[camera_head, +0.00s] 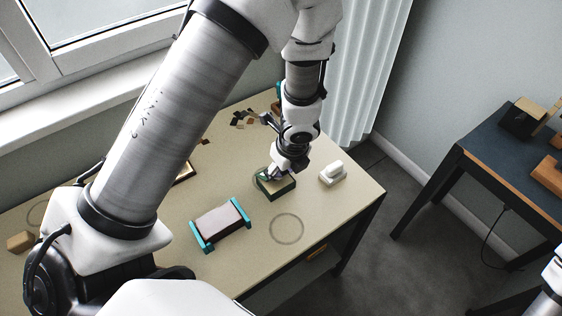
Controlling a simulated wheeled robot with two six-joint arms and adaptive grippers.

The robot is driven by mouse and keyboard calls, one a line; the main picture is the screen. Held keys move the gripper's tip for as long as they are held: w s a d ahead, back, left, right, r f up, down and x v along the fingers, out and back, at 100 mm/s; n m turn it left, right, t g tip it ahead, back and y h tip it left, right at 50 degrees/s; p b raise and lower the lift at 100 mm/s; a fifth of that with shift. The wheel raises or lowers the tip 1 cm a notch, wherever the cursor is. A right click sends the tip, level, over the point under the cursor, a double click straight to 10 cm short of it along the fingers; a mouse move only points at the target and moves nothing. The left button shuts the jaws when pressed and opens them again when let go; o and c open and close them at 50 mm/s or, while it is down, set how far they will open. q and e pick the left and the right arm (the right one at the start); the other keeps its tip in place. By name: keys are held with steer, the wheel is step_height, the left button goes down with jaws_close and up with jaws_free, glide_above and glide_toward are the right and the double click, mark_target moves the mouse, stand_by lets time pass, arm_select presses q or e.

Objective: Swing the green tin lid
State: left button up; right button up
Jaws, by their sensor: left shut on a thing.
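The green tin (283,192) is a small dark green box on the cream table, right of the table's middle. My left gripper (270,174) reaches down from above to the tin's far left edge and is shut there on the lid. The fingers and wrist cover most of the lid, so its exact angle is hard to tell. My right gripper is out of view.
A pad with teal ends (222,224) lies left of the tin. A white block (333,174) stands to its right. A drawn circle (286,229) marks clear table in front. Small dark pieces (240,119) lie behind. A dark table (490,150) stands at right.

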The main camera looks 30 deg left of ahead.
arm_select(q)
steer(key=shift+f, duration=0.1)
steer(key=c, duration=0.6)
steer(key=shift+w+a, duration=0.15)
steer(key=shift+w, duration=0.05)
jaws_close()
steer(key=shift+s+d+f+b, duration=0.1)
steer(key=shift+d+f+b, duration=0.2)
steer(key=shift+f+b, duration=0.3)
steer(key=shift+s+d+f+b, duration=0.1)
steer(key=shift+d+f+b, duration=0.2)
steer(key=shift+f, duration=0.5)
steer(key=shift+s+f+b, duration=0.1)
steer(key=shift+f+b, duration=0.35)
steer(key=shift+o, duration=2)
jaws_free()
steer(key=shift+r, duration=0.1)
